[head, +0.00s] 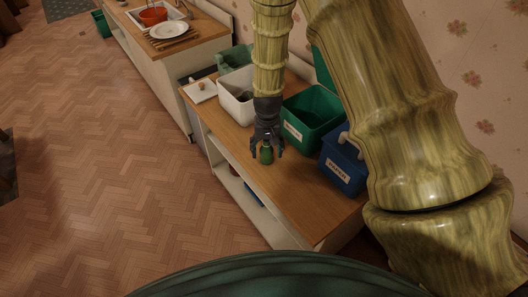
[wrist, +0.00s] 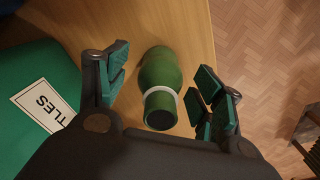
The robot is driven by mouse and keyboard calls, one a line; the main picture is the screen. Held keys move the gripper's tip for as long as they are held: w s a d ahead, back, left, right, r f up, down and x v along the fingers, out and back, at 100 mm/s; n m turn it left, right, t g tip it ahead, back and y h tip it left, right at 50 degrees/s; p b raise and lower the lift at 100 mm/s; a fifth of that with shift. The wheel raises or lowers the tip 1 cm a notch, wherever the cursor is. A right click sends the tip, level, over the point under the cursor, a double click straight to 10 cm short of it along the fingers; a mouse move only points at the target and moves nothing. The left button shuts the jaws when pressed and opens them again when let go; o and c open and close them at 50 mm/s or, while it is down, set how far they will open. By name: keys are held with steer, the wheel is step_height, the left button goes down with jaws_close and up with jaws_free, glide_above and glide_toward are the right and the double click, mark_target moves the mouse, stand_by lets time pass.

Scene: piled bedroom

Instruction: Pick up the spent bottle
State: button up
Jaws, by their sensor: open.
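The green bottle (head: 266,154) stands on the wooden top of a low shelf unit (head: 310,194), in front of the bins. In the wrist view the bottle (wrist: 160,78) shows from above, with a pale band around its neck and a dark top. My gripper (head: 266,143) is right over the bottle, pointing down. In the wrist view its two fingers (wrist: 160,83) are spread, one on each side of the bottle, with a gap on both sides. It is open and holds nothing.
A green bin (head: 312,107), whose label ends in "TLES" in the wrist view (wrist: 42,105), stands close by. A blue labelled bin (head: 343,165) is to its right, a white bin (head: 235,94) to its left. The herringbone floor (head: 110,170) at left is clear.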

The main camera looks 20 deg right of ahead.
steer(key=shift+f, duration=0.15)
steer(key=c, duration=1.2)
steer(key=shift+o, duration=0.2)
